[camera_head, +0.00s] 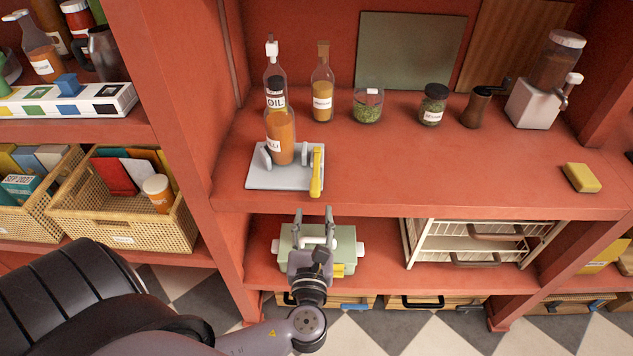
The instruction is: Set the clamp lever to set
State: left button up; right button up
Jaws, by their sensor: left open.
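The clamp is a pale grey base plate (258,178) on the upper red shelf, at its left front edge. Its yellow clamp lever (317,176) is at the plate's right side and points toward the shelf front. A bottle with orange contents (280,138) stands upright on the plate between grey jaws. I cannot tell whether the jaws touch it. My left gripper (314,217) is open and empty, just in front of and below the shelf edge, under the lever and apart from it. My right gripper is not in view.
An oil bottle (272,65), a spice bottle (323,88), jars and a grinder (479,105) stand behind. A yellow sponge (581,178) lies at the right front. A green box (345,245) and a wire rack (470,242) sit on the lower shelf. The upper shelf's middle is clear.

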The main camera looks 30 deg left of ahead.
aim_at(315, 195)
pick_arm(q)
jog(key=p+x, duration=0.1)
jog(key=x, duration=0.9)
jog(key=shift+s+p, duration=0.1)
jog(key=shift+p, duration=0.25)
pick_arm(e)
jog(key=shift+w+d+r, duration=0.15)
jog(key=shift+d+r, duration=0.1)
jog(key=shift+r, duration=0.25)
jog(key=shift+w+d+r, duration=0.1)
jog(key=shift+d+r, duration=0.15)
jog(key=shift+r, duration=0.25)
pick_arm(q)
grip_shut()
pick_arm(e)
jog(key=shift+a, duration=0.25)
